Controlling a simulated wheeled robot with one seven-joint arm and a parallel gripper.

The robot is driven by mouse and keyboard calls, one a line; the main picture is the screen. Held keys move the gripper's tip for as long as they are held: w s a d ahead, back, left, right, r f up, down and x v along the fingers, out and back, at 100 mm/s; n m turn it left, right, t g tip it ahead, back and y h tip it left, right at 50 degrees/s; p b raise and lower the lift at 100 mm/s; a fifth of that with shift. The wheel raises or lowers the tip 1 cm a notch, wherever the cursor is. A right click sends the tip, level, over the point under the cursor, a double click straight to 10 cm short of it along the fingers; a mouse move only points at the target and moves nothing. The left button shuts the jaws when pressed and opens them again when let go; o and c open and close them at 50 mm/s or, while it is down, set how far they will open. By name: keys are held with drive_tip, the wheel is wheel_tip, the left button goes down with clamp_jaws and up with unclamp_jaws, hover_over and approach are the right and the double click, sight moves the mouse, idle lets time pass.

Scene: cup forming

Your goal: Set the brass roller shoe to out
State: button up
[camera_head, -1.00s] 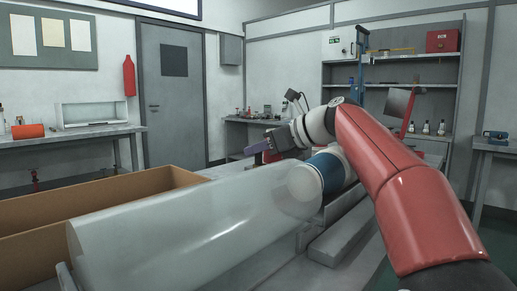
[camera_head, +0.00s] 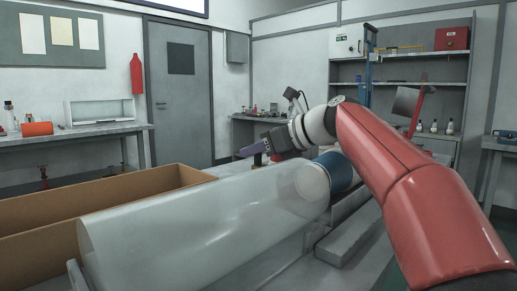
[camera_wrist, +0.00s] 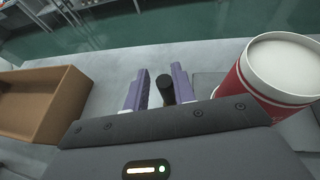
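My gripper (camera_head: 250,149) has purple fingers and hangs over the bench beyond the clear tube. In the wrist view my gripper (camera_wrist: 159,92) is open, with a short black upright post or knob (camera_wrist: 166,88) between its fingers, closer to the right finger. A gap shows on the left of the post, so it is not clamped. The dark post (camera_head: 257,159) also shows just below the fingers in the head view. I cannot make out any brass surface, so the roller shoe itself and its setting cannot be told.
A red and white cup-like cylinder (camera_wrist: 262,78) stands close to the right of my gripper. An open cardboard box (camera_wrist: 42,103) lies to the left. In the head view a large clear tube (camera_head: 190,220) lies in front, ending near a blue-banded cylinder (camera_head: 338,172).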

drive_tip(key=v, duration=0.7)
drive_tip(key=shift+s+d, duration=0.25)
drive_tip(key=shift+d, duration=0.1)
